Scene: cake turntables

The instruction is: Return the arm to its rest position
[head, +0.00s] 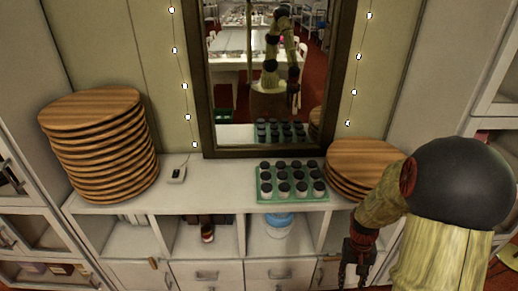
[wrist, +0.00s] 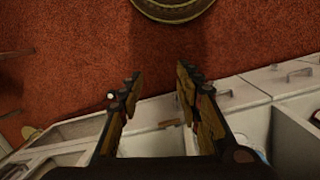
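My arm comes in at the right of the head view, and my gripper (head: 354,272) hangs down in front of the cabinet, below the counter's front edge. In the wrist view my gripper (wrist: 160,78) has its two fingers well apart with nothing between them. It is open and empty. Red floor and white cabinet fronts show beyond the fingers. My forearm and elbow cover part of the counter's right end.
A tall stack of wooden turntables (head: 104,150) stands on the counter's left, a shorter stack (head: 362,160) on the right beside my arm. A green tray (head: 290,197) of dark-lidded jars lies between. A mirror (head: 206,110) stands behind. Open shelves hold a blue-lidded tub (head: 280,222).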

